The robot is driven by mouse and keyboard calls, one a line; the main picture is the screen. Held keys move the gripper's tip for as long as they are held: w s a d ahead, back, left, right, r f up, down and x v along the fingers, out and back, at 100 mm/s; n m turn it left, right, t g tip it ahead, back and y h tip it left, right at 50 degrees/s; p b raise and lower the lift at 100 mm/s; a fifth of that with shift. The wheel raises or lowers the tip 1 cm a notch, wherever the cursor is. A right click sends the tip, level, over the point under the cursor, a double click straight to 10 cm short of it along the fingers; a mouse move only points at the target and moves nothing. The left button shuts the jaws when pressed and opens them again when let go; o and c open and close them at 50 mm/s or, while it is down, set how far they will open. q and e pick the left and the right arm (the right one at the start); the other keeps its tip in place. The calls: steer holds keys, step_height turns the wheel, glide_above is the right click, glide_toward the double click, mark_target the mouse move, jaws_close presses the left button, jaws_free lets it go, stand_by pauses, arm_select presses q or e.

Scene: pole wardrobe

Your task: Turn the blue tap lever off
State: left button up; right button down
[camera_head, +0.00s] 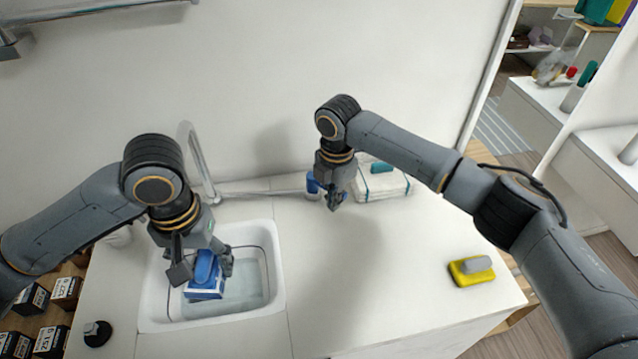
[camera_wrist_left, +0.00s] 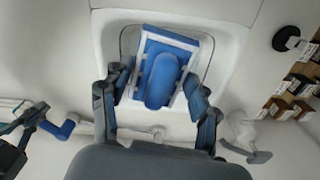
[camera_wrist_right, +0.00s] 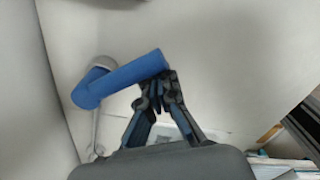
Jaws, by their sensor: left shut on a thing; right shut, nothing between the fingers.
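The blue tap lever (camera_head: 313,184) sits at the right end of the horizontal tap pipe (camera_head: 258,191), behind the counter's middle. In the right wrist view the lever (camera_wrist_right: 125,78) is a bent blue bar, its free end close to my fingertips. My right gripper (camera_head: 335,204) is shut and empty beside the lever; I cannot tell whether they touch. My left gripper (camera_head: 204,278) is shut on a blue and white block with a rounded blue handle (camera_wrist_left: 163,80). It holds this block over or in the white sink (camera_head: 277,290).
A folded white cloth bundle (camera_head: 385,187) lies right of the lever, with a teal item on it. A yellow sponge-like block with a grey top (camera_head: 472,270) lies near the right counter edge. A black knob-like object (camera_head: 97,333) is left of the sink. The counter's middle is clear.

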arm_select(q)
steer(key=shift+w+r+p, duration=0.1)
steer(key=shift+r+p, duration=0.6)
arm_select(e)
steer(key=shift+s+r, duration=0.15)
arm_select(q)
steer(key=shift+d+r, duration=0.1)
steer(key=shift+d, duration=0.1)
arm_select(e)
steer(key=shift+s, duration=0.1)
